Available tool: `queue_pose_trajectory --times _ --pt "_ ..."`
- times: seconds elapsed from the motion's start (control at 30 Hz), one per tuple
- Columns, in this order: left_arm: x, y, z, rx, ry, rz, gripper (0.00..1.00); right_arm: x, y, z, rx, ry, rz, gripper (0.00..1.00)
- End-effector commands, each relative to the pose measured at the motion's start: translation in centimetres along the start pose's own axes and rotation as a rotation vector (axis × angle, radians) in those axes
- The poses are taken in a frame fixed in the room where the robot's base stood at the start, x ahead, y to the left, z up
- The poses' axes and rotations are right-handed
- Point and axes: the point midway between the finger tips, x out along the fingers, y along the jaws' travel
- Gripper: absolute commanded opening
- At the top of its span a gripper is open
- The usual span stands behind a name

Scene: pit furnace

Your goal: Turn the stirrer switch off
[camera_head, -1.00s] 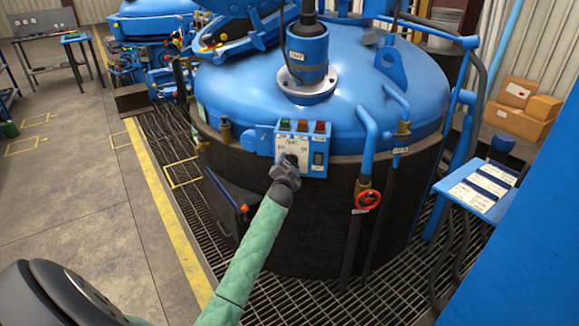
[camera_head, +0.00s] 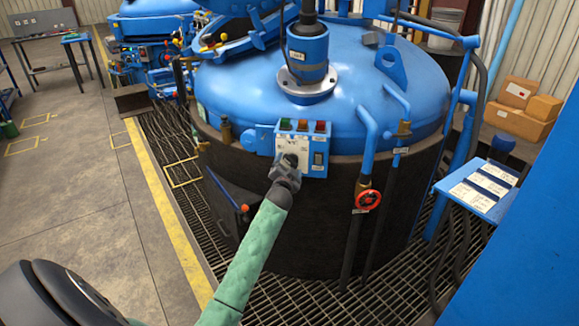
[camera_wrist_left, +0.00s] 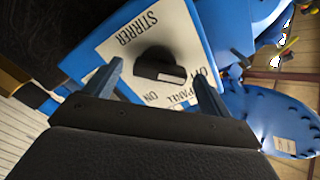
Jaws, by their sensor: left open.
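The stirrer control box (camera_head: 303,148) is a blue box with a pale front plate on the side of the large blue-lidded vessel (camera_head: 330,115). Its label reads STIRRER in the left wrist view (camera_wrist_left: 138,28). The black switch knob (camera_wrist_left: 158,66) sticks out of the plate, with a pale mark on one end. ON and partly covered OFF lettering show near it. My left gripper (camera_head: 291,162) is in front of the box. Its open fingers (camera_wrist_left: 160,72) stand on either side of the knob, with gaps visible. The gripper hides the knob in the head view. My right gripper is not seen.
A red valve wheel (camera_head: 368,200) and pipes stand to the right. A small blue stand (camera_head: 478,190) holds labelled cards. Grating surrounds the vessel.

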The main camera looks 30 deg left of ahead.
Motion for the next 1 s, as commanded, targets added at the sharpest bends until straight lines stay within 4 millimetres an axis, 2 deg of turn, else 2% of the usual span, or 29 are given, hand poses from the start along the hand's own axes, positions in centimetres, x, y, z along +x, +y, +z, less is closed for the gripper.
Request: queue_pose_trajectory --times 0.1,0.27,0.4,0.6,1.0 --pt "-1.9 0.2 0.2 -0.001 0.000 0.001 0.83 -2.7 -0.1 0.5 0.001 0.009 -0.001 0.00" --pt "-4.3 0.2 0.2 -0.001 0.000 0.001 0.83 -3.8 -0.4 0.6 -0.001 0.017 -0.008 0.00" --pt "-5.9 0.1 0.2 0.000 -0.001 0.001 0.83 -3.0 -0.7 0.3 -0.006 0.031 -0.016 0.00" --pt "-6.7 0.0 0.1 0.000 0.000 0.000 0.83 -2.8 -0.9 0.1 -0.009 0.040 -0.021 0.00" --pt "-6.7 0.1 0.1 0.000 -0.001 0.000 0.83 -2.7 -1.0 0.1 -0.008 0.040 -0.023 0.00"
